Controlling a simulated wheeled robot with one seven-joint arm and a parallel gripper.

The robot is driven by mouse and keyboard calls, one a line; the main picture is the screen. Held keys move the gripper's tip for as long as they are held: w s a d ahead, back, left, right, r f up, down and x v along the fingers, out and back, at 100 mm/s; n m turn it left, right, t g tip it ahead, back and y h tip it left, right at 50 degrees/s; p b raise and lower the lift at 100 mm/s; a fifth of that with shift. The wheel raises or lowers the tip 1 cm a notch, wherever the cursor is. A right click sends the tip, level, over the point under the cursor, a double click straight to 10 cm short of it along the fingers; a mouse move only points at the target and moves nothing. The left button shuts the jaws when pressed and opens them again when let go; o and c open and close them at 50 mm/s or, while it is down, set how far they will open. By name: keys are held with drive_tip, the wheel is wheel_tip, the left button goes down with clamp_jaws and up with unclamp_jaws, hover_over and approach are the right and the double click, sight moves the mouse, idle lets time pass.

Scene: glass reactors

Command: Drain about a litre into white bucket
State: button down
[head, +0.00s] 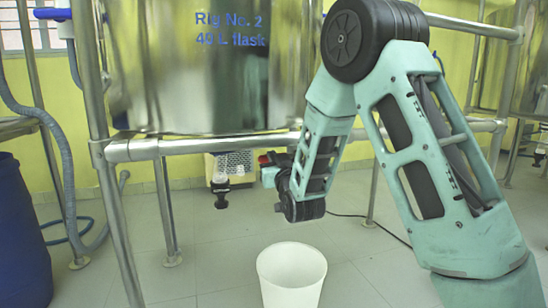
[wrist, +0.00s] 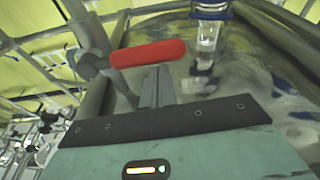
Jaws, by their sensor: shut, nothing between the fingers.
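A white bucket (head: 291,277) stands upright and open on the tiled floor, below my arm; its inside bottom is not clear. The metal vessel of Rig No. 2 (head: 215,75), marked 40 L flask, sits in the pipe frame above. A red lever handle (wrist: 148,53) lies across the wrist view, just beyond my fingertips; a bit of red shows in the head view (head: 264,159). My gripper (wrist: 157,85) is shut and empty, its tips close to the handle's lower edge; I cannot tell whether they touch. A clear glass piece with a blue collar (wrist: 208,30) shows beyond.
A nozzle with a black end (head: 221,187) hangs left of my gripper, before a cream box (head: 238,163). Frame pipes (head: 225,143) cross under the vessel, with an upright leg (head: 112,205) at left. A blue drum (head: 22,235) stands far left. A dark cable lies on the floor.

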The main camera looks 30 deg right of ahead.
drive_tip(key=shift+f, duration=0.15)
drive_tip(key=shift+s+d+f+n+y+b, duration=0.15)
drive_tip(key=shift+f+n+y+b, duration=0.3)
drive_tip(key=shift+f+n, duration=0.55)
drive_tip(key=shift+w+d+f+n+y+b, duration=0.1)
drive_tip(key=shift+d+f+n+y+b, duration=0.15)
drive_tip(key=shift+f+n+b, duration=0.75)
drive_tip(key=shift+s+d+f+n+y, duration=0.1)
drive_tip(key=shift+f+n+y, duration=0.4)
drive_tip(key=shift+n, duration=1)
drive_tip(key=shift+f, duration=0.1)
